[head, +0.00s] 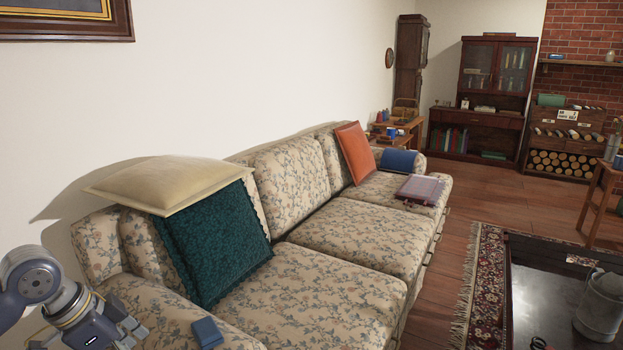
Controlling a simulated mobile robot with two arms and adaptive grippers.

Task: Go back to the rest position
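My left gripper (128,328) is at the bottom left, near the sofa's near armrest. Its fingers are small and partly cut off by the picture's edge, so I cannot tell whether they are open or shut. No held object shows at them. My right gripper is not in view.
A floral sofa (300,283) runs along the wall with a cream cushion (165,183), a teal cushion (222,240) and an orange cushion (355,150). A dark coffee table (545,290) holds a metal watering can (600,305). Wooden floor (500,195) is open beyond.

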